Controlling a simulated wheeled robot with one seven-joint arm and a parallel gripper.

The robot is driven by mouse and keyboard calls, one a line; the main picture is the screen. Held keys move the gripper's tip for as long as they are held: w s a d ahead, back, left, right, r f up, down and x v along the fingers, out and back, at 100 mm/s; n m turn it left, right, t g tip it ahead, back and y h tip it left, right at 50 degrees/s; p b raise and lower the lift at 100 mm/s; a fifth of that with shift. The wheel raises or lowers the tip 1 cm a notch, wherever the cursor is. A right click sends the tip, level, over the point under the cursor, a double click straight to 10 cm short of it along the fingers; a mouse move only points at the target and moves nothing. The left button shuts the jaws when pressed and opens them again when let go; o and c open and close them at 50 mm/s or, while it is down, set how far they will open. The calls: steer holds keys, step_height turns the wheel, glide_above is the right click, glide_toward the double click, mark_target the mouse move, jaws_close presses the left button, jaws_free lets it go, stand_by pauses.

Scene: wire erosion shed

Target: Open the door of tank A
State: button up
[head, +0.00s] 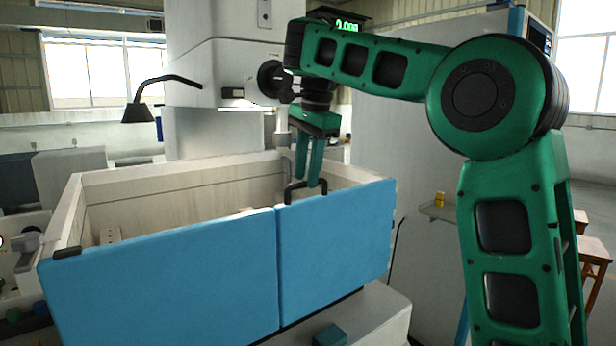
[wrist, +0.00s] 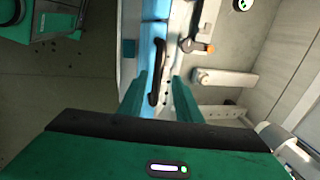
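The tank is a pale open-topped box with a blue front in two panels, left (head: 165,285) and right (head: 340,235), which meet at a narrow seam. I see no letter on it. The right panel looks shut, in line with the left one. A black bar handle (head: 323,187) stands at its top edge. My gripper (head: 308,180) points down over this handle, its green fingers apart. In the wrist view the handle (wrist: 158,72) lies between the open fingers of my gripper (wrist: 158,82), with a gap on either side; whether the fingertips reach its depth is hard to tell.
Inside the tank an orange-tipped lever (wrist: 198,46) sits close to the right finger. The machine head (head: 225,70) rises behind the tank, and a black lamp (head: 140,110) hangs at left. A small shelf (head: 438,211) is at right. Floor shows left in the wrist view.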

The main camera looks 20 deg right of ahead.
steer(key=shift+f, duration=0.35)
steer(key=shift+c, duration=0.7)
steer(key=shift+r, duration=0.1)
jaws_close()
steer(key=shift+d, duration=0.25)
